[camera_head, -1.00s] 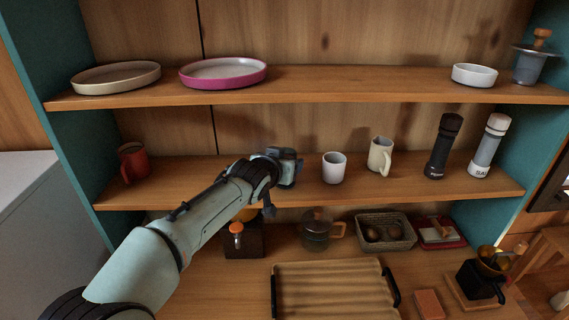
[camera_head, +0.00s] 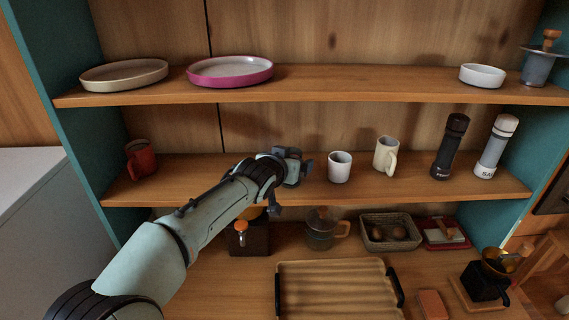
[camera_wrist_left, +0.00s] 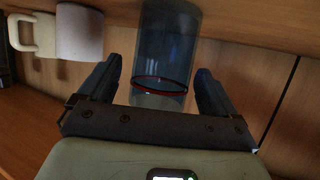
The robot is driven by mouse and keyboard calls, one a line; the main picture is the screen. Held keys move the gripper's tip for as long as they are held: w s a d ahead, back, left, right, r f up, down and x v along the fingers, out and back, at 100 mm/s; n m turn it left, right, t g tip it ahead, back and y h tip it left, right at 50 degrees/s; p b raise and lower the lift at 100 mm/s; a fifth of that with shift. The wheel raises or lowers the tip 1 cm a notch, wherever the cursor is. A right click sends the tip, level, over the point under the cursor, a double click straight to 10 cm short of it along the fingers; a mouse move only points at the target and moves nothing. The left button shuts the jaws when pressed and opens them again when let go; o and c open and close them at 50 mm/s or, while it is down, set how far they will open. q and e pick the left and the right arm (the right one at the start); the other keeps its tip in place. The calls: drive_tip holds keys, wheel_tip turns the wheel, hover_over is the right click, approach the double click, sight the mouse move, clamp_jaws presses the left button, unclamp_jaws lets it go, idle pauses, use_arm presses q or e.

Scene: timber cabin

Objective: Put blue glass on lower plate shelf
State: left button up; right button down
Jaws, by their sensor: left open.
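The blue glass (camera_wrist_left: 165,45) shows in the left wrist view as a clear bluish cylinder with a thin red ring. It is between the two fingers of my left gripper (camera_wrist_left: 158,70), which is open with a gap visible on each side. In the head view my left gripper (camera_head: 293,166) is at the lower shelf (camera_head: 440,190), left of the white cup. There I cannot clearly tell the glass from the gripper. My right gripper is not in view.
On the lower shelf stand a red mug (camera_head: 141,160), a white cup (camera_head: 339,168), a cream mug (camera_head: 386,155) and two shakers (camera_head: 450,148). The upper shelf (camera_head: 350,88) holds a beige plate (camera_head: 124,74), a pink plate (camera_head: 230,71) and a white bowl (camera_head: 482,75). A ribbed tray (camera_head: 335,295) lies below.

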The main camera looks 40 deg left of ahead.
use_arm(q)
drive_tip(key=b+v, duration=0.2)
drive_tip(key=v, duration=1)
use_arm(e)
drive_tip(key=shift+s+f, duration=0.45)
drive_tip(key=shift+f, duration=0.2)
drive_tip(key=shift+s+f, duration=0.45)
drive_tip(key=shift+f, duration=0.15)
use_arm(q)
drive_tip(key=shift+a+r, duration=0.1)
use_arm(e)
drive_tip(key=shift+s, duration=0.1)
